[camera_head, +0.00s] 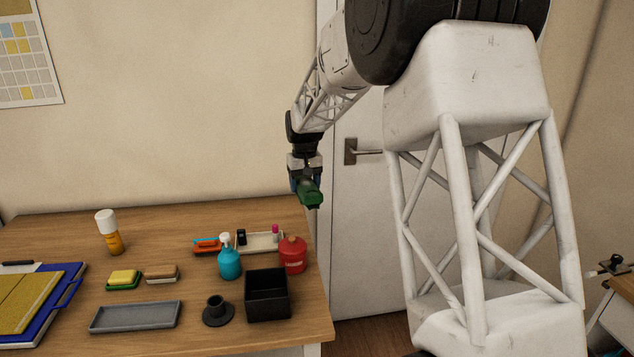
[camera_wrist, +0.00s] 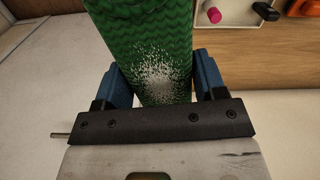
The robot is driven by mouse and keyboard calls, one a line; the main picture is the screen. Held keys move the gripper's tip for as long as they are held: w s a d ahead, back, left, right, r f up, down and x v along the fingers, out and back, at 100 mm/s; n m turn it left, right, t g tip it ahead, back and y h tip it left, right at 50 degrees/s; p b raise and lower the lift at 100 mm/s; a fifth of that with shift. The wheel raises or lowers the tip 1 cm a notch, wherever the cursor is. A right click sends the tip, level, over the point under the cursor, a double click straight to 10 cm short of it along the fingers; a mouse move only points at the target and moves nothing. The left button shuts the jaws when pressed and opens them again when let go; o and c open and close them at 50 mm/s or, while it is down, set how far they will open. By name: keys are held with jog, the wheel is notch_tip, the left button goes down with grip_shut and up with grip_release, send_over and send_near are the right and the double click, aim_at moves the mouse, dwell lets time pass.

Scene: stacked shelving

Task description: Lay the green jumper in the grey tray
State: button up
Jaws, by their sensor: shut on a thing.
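The green jumper (camera_head: 311,194) is a small dark green bundle held in my gripper (camera_head: 305,183), in the air above the right edge of the table. In the wrist view the jumper (camera_wrist: 145,35) shows a knitted, wavy texture with a pale speckled patch, and sits between the two blue fingers of my gripper (camera_wrist: 160,82). The grey tray (camera_head: 135,317) is a shallow, empty rectangle at the front left of the table, well to the left of my gripper and below it.
A black box (camera_head: 267,295), a black round stand (camera_head: 217,312), a teal pump bottle (camera_head: 229,260) and a red canister (camera_head: 293,255) stand right of the tray. A cream tray (camera_head: 258,243) holds small items. Brushes or sponges (camera_head: 124,279) lie behind the grey tray. A blue clipboard (camera_head: 68,297) lies left.

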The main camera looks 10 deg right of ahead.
jog(key=s+a+f+n, duration=0.3)
jog(key=s+a+n, duration=0.2)
jog(key=a, duration=1)
jog(key=s+a+f+n, duration=0.3)
jog(key=s+a+n, duration=0.3)
jog(key=s+a, duration=0.5)
jog(key=s+a+f+n, duration=0.3)
jog(key=s+a+n, duration=0.2)
jog(key=a, duration=1.6)
jog(key=shift+s+a, duration=0.15)
jog(key=shift+s, duration=1.7)
jog(key=shift+f, duration=0.2)
jog(key=shift+f, duration=3.35)
